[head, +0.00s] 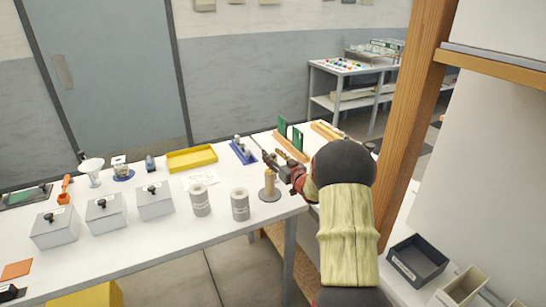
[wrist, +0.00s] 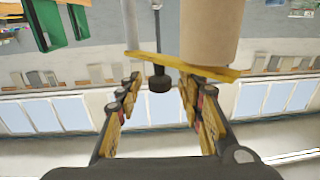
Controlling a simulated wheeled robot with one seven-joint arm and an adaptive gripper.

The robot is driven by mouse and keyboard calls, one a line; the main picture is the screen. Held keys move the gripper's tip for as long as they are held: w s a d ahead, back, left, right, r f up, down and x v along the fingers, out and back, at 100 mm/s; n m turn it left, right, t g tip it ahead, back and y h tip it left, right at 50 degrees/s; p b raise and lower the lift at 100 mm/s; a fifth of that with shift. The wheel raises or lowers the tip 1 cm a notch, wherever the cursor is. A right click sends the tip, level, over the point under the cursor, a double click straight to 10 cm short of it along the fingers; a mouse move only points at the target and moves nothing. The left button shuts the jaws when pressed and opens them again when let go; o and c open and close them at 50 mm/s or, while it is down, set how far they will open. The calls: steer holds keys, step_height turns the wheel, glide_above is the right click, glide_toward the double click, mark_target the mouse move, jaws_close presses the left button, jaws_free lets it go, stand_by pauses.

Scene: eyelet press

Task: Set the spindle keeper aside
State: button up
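In the wrist view, which looks upside down, a flat yellow bar (wrist: 150,56) lies across the end of a tan cylinder (wrist: 212,30). A black knob on a thin rod (wrist: 159,82) shows near the bar; I take the bar to be the spindle keeper, but cannot be sure. My gripper (wrist: 160,84) is open, with its fingers on either side of the knob and nothing clamped. In the head view my gripper (head: 284,168) is beside a tan upright cylinder (head: 269,184) on a dark round base. The bar is too small to make out there.
Green boards stand in a wooden rack (head: 291,147) behind my gripper. A blue holder (head: 243,152), a yellow tray (head: 192,159) and two grey canisters (head: 240,205) stand to the left. A wooden post (head: 420,110) rises at right.

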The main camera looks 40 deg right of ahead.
steer(key=shift+c, duration=0.9)
steer(key=c, duration=0.8)
jaws_close()
